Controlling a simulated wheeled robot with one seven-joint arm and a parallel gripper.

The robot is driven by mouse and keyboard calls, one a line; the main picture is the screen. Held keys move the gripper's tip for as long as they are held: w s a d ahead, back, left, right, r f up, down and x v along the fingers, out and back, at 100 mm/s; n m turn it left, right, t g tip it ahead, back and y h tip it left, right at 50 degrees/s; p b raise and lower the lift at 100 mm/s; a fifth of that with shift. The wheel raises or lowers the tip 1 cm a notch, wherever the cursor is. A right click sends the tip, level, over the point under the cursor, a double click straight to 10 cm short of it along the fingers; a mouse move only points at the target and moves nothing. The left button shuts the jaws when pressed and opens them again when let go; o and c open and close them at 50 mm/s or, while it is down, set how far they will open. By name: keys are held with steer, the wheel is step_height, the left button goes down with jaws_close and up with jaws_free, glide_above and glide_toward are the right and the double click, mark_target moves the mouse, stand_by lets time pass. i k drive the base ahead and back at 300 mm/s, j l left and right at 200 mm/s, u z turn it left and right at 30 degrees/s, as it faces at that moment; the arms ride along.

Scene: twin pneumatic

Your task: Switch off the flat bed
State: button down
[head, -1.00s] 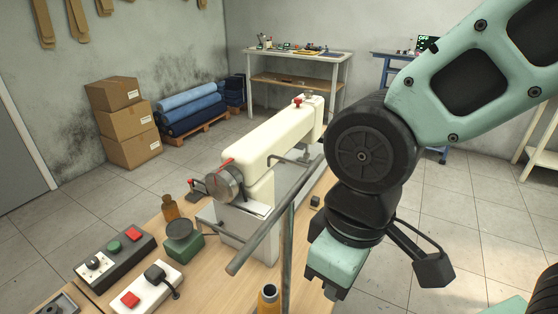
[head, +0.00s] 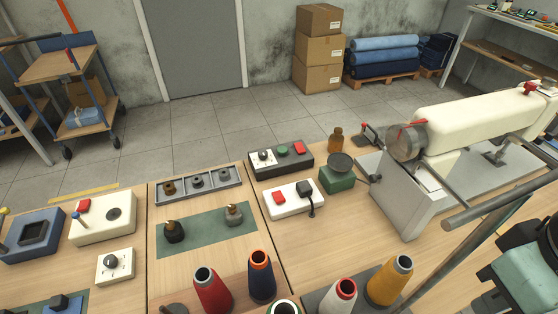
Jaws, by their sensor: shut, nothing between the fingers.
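The cream sewing machine (head: 470,115) stands at the right of the bench, with a round handwheel (head: 406,143) at its near end. A black control box (head: 281,158) lies left of it, with a knob, a green button and a red button (head: 300,147). In front is a white power strip (head: 293,200) with a red switch (head: 279,197) and a black plug (head: 304,188) in it. Which of these feeds the machine cannot be told. My gripper (head: 528,272) is at the lower right edge, partly cut off, shut and empty, apart from the switches.
A green pedestal (head: 338,181) and a brown bottle (head: 336,138) stand beside the control box. Thread cones, including a yellow one (head: 389,282), stand at the front. A grey bar (head: 488,213) crosses at right. A cream box (head: 103,218) with a red button sits at left.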

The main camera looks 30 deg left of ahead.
mark_target(298, 146)
steer(key=k, duration=0.1)
steer(key=l+u, duration=0.2)
steer(key=u, duration=0.3)
steer(key=i+l+u, duration=0.1)
steer(key=u, duration=0.25)
steer(key=i+l+u, duration=0.15)
steer(key=u, duration=0.15)
